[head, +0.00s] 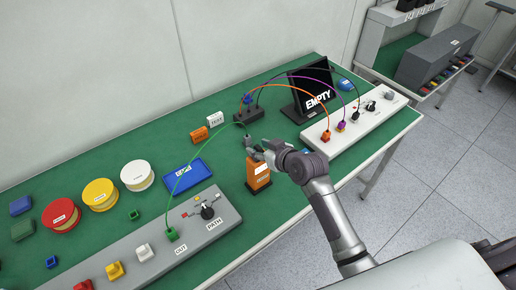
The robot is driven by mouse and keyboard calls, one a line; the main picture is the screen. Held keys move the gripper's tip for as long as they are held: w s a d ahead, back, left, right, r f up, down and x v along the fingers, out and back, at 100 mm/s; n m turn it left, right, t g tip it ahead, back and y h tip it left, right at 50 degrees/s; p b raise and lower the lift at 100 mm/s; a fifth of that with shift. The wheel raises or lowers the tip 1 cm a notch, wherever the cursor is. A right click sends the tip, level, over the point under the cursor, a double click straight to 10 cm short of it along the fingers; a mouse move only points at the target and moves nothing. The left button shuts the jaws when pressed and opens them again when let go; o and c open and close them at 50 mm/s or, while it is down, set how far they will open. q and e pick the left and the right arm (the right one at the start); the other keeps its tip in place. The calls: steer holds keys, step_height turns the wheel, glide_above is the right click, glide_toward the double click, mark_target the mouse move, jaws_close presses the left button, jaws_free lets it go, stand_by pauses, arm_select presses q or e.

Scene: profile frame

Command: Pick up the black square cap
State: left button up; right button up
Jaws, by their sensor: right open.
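My right gripper (256,147) is open, just above and behind an orange box (260,172) with a dark lower part, on the green table. I cannot tell whether they touch, and I see nothing between the fingers. No loose black square cap can be picked out clearly. A small black square piece (355,116) sits on the white panel (376,118) at the right, at the end of a black cable. A larger black block (249,114) with cables stands behind my gripper. My left gripper is not in view.
A green cable (188,160) arches from the grey panel (165,256) towards my gripper. A black "EMPTY" screen (310,92) stands behind the white panel. Yellow (100,193), red and white round tubs stand at the left. A blue tray (187,175) lies left of the orange box.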

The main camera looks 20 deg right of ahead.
steer(key=shift+w+a+f, duration=0.2)
steer(key=shift+w+f, duration=0.15)
steer(key=shift+w, duration=0.15)
steer(key=shift+s, duration=0.1)
steer(key=shift+c, duration=0.9)
jaws_close()
